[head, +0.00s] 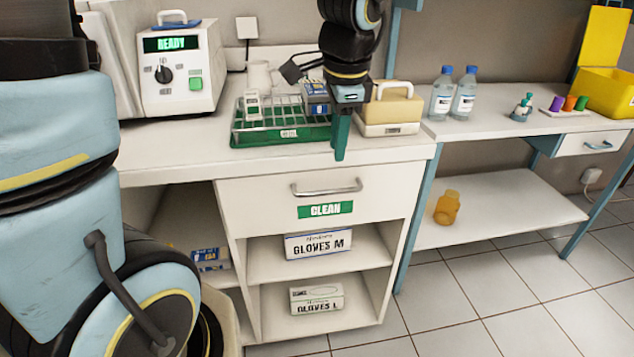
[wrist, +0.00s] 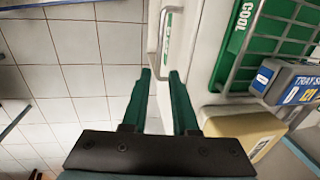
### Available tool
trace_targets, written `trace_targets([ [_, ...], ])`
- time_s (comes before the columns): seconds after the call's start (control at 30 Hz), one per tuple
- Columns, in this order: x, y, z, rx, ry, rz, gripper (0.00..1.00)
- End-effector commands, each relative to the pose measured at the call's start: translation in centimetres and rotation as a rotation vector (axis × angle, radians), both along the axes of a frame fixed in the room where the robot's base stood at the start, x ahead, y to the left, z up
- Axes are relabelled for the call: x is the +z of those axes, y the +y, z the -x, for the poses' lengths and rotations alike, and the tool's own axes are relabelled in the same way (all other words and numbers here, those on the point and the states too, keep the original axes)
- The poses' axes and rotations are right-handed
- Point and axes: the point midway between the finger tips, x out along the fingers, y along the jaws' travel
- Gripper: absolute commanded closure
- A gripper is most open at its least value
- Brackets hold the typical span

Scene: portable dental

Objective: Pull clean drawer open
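The clean drawer (head: 260,205) is white with a green CLEAN label (head: 325,210). Its front looks flush with the cabinet, so it appears shut. Its metal bar handle (head: 326,189) runs across the upper front. My gripper (head: 340,155) points down at the counter's front edge, above the right part of the handle and apart from it. In the wrist view, its two green fingers (wrist: 160,74) are spread with nothing between them. The handle (wrist: 163,42) shows there just beyond the fingertips, with part of the green label (wrist: 168,28) beside it.
Glove boxes (head: 318,244) sit on open shelves below the drawer. The tiled floor in front is clear.

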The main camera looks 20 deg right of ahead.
Motion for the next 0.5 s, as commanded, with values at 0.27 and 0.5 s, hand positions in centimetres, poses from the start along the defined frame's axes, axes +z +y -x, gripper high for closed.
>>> trace_targets([
  [0.27,-4.3,0.0,-0.7,0.004,0.006,-0.004,0.73],
  [0.5,-8.3,-0.1,-1.5,0.004,0.004,-0.002,0.73],
])
